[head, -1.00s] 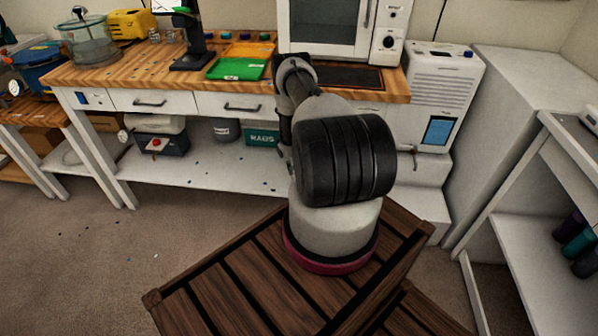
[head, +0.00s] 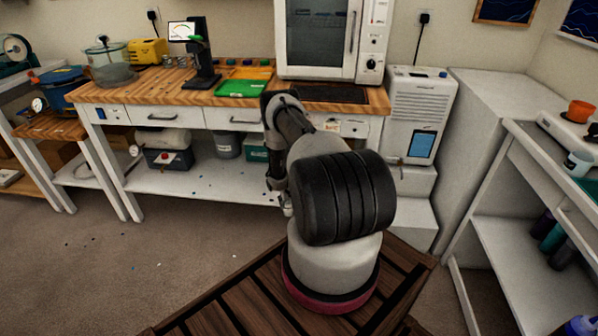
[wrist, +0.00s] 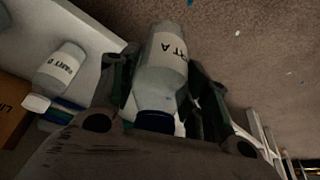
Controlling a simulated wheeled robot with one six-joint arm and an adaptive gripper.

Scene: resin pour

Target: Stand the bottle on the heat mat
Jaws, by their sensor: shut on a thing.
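The bottle (wrist: 165,65), pale with a label reading "PART A" and a dark blue cap, is between the fingers of my gripper (wrist: 162,88) in the wrist view. The gripper is shut on it, with the cap end nearest the camera. In the head view my arm hides most of the gripper and I cannot make out the bottle. The heat mat, taken to be the dark flat mat (head: 330,93), lies on the wooden bench in front of the white oven. The gripper is off the mat, low in front of the bench.
A green tray (head: 243,88) and a display stand (head: 202,60) are left of the mat. The white oven (head: 330,40) stands behind it. A white unit (head: 416,115) stands right of the bench. A "PART B" bottle (wrist: 60,68) is on a white surface in the wrist view.

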